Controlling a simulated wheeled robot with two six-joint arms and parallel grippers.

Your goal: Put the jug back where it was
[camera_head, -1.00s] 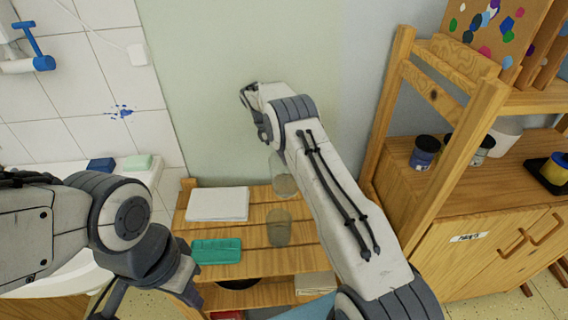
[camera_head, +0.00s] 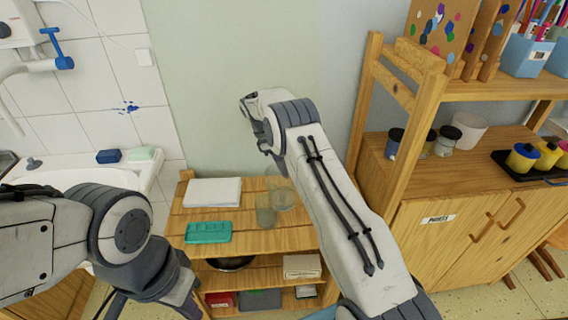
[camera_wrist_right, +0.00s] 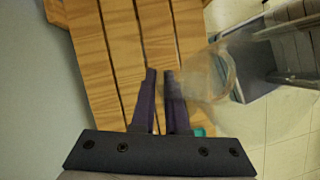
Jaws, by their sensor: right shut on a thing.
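The clear jug (camera_head: 284,194) shows beside my right wrist in the head view, partly hidden by the arm. It hangs over the slatted wooden shelf unit (camera_head: 200,222). In the right wrist view the see-through jug (camera_wrist_right: 222,72) is blurred, just right of the fingertips. My right gripper (camera_wrist_right: 161,74) is shut on the jug; the exact grip point is unclear. A second clear vessel (camera_head: 265,212) appears on the top shelf, overlapping the jug. My left gripper (camera_head: 150,300) is low at the left, cut by the lower edge; its fingers are not clear.
White paper (camera_head: 212,192) and a teal tray (camera_head: 208,233) lie on the shelf top. A sink (camera_head: 95,172) stands left. A wooden cabinet (camera_head: 440,190) with several paint jars stands right. Its upright post (camera_head: 365,100) is near my right arm. Bare slats lie around the clear vessel.

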